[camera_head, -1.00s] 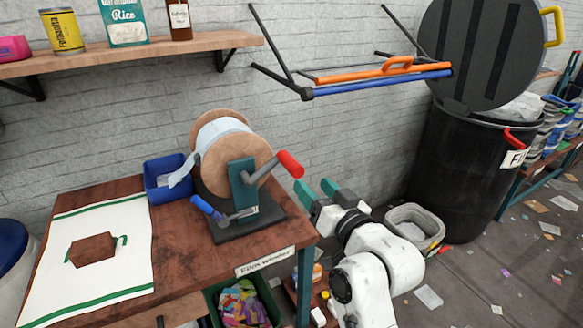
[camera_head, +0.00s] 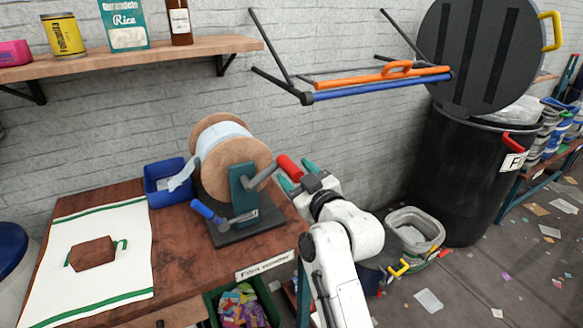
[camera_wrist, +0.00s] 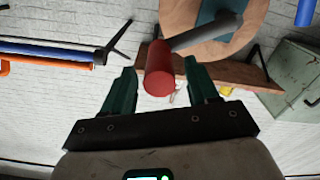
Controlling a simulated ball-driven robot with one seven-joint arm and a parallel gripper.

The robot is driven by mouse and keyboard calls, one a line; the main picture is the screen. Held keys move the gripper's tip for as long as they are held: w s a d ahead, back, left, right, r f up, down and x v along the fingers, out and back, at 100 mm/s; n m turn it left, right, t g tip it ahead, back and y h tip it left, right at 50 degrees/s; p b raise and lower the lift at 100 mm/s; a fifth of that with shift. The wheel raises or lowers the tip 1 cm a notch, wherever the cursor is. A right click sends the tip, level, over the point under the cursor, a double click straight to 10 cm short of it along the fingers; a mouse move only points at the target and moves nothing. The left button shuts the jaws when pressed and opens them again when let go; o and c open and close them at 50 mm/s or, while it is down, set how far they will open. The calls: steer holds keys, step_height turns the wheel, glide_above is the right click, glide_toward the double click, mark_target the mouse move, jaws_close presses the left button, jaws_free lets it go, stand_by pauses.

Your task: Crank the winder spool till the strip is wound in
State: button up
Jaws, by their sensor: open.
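The film winder's wooden spool (camera_head: 232,165) stands on a dark base at the right end of the brown table. A pale strip (camera_head: 182,180) runs from it toward a blue bin. The crank's red grip (camera_head: 289,167) points up and left of my gripper (camera_head: 294,180). In the wrist view the red grip (camera_wrist: 159,72) lies between the two green fingers of my gripper (camera_wrist: 160,80), nearer the left one. The fingers are open, with a gap at least on the right side. A blue-handled lever (camera_head: 206,211) sits at the front of the base.
A blue bin (camera_head: 160,190) stands left of the spool. A white cloth (camera_head: 98,215) covers the table's left part. A rack with orange and blue bars (camera_head: 375,83) juts from the wall above. A black barrel (camera_head: 460,170) and a grey bin (camera_head: 412,228) stand right.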

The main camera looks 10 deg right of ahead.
steer(key=shift+x, duration=1.35)
jaws_close()
